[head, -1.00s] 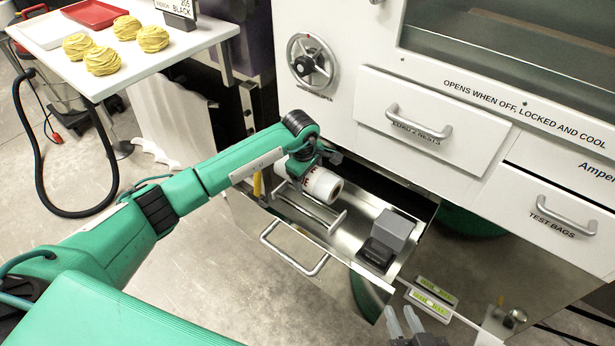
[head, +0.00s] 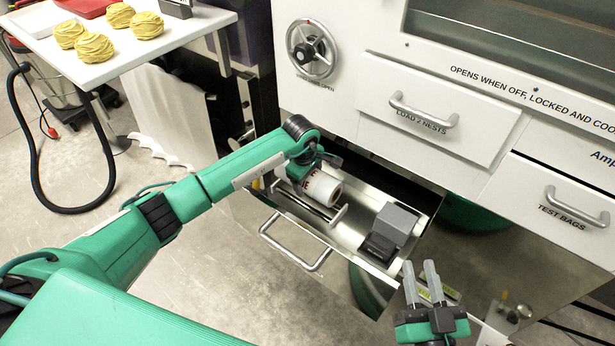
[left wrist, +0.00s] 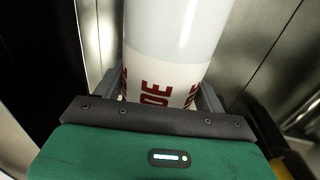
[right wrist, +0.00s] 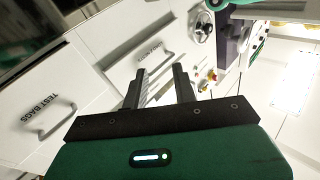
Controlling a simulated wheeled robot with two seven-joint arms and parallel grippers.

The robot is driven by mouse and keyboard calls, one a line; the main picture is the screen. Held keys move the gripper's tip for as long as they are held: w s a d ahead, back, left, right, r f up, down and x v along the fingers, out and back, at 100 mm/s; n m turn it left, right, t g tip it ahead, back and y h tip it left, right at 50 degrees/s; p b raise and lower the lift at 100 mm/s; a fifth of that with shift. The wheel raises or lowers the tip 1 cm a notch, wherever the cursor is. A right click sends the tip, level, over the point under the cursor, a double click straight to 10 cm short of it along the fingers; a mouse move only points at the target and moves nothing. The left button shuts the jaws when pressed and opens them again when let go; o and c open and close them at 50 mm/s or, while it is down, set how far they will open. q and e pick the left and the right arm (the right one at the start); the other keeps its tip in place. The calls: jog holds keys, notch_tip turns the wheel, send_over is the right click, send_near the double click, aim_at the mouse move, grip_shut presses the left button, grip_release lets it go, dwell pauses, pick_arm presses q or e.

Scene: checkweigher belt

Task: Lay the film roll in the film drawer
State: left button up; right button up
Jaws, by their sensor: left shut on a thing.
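The film roll (head: 322,188) is white with red lettering. It lies low in the left part of the open film drawer (head: 300,245), by a metal bar; whether it touches the drawer floor I cannot tell. My left gripper (head: 302,180) is shut on the roll from above. In the left wrist view the film roll (left wrist: 175,50) sits between both fingers, with metal walls on either side. My right gripper (head: 424,285) is at the lower right, apart from the drawer. In the right wrist view its fingers (right wrist: 158,88) are spread and empty.
A grey block on a dark base (head: 390,230) occupies the drawer's right part. Above are the closed LOAD 2 NESTS drawer (head: 435,120) and TEST BAGS drawer (head: 560,215). A handwheel (head: 311,50) is on the panel. A white table (head: 165,45) with yellow nests stands at upper left.

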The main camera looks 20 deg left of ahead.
pick_arm(q)
jog(key=shift+f+b, duration=0.35)
jog(key=shift+f, duration=0.25)
jog(key=shift+f+b, duration=0.35)
jog(key=shift+f, duration=0.15)
jog(key=shift+f+b, duration=0.35)
jog(key=shift+f, duration=0.7)
pick_arm(e)
jog(key=d+r+t, duration=0.4)
jog(key=r+t, duration=0.3)
jog(key=r, duration=0.4)
jog(key=shift+s+d+r+t, duration=0.15)
jog(key=shift+s+d+t, duration=0.15)
jog(key=shift+s+d, duration=0.1)
pick_arm(q)
jog(key=o, duration=1.5)
jog(key=shift+f+b, duration=0.1)
jog(key=shift+b, duration=0.2)
